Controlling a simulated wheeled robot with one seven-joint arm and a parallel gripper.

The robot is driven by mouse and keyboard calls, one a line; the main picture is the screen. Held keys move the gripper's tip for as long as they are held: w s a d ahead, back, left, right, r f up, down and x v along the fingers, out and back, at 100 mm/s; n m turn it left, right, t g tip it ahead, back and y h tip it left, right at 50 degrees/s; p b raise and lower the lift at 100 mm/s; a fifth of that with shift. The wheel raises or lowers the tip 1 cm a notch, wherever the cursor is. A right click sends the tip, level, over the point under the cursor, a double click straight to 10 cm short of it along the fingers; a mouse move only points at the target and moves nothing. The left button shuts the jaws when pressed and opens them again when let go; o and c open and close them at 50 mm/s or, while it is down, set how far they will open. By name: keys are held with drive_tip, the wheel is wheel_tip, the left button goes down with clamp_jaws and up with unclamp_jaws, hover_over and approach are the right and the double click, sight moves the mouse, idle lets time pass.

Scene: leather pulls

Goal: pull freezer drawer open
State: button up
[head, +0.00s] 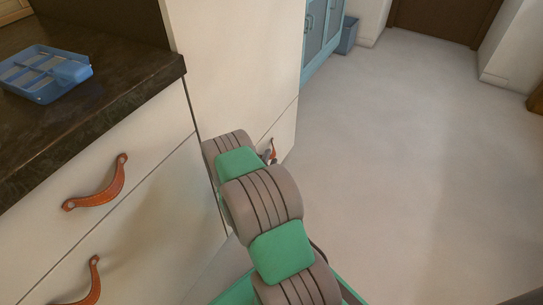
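The freezer drawer (286,127) is the lower cream front of the tall cabinet, below a thin seam. It looks flush with the front above it. A small orange-brown leather pull (273,146) shows on it, partly hidden by my arm. My gripper (266,155) shows only as a small dark part beside the pull, at the far end of my grey and green arm. I cannot tell whether it touches the pull or whether its fingers are open or shut. Much of the drawer front is hidden behind my arm.
A dark counter (120,85) with a blue divided tray (45,73) is at left. Below it, drawers carry leather pulls (97,185). A blue cabinet (322,35) and a blue bin (348,36) stand beyond. The pale floor (410,170) at right is clear.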

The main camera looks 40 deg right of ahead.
drive_tip(key=shift+w+d+f, duration=0.1)
drive_tip(key=shift+w+d, duration=0.2)
drive_tip(key=shift+d, duration=0.15)
drive_tip(key=shift+a, duration=0.1)
drive_tip(key=shift+c, duration=0.5)
drive_tip(key=c, duration=0.6)
drive_tip(key=shift+s+f, duration=0.1)
clamp_jaws()
